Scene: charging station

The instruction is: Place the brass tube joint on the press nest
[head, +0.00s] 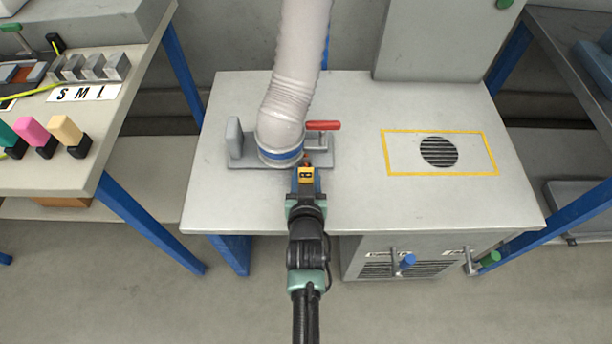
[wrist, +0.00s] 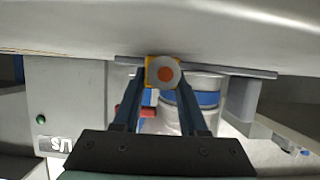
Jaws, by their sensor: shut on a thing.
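My gripper (head: 306,171) is over the front middle of the pale table, shut on a small yellow piece (head: 306,174) with dark marks, which I take for the brass tube joint. In the wrist view the piece (wrist: 150,72) sits between the fingertips, partly behind a grey disc with an orange-red centre. A grey fixture (head: 236,141) with an upright plate and a red handle (head: 323,125) lies just beyond my gripper; it may be the press nest, but I cannot tell. Its middle is covered by a white hose. I cannot tell whether the piece touches the fixture.
The thick white hose (head: 286,108) with a blue band hangs down directly beyond my gripper. A yellow-outlined rectangle (head: 385,153) with a round vent (head: 439,152) is at the right. The table front right is clear. A side table (head: 130,145) with coloured blocks stands left.

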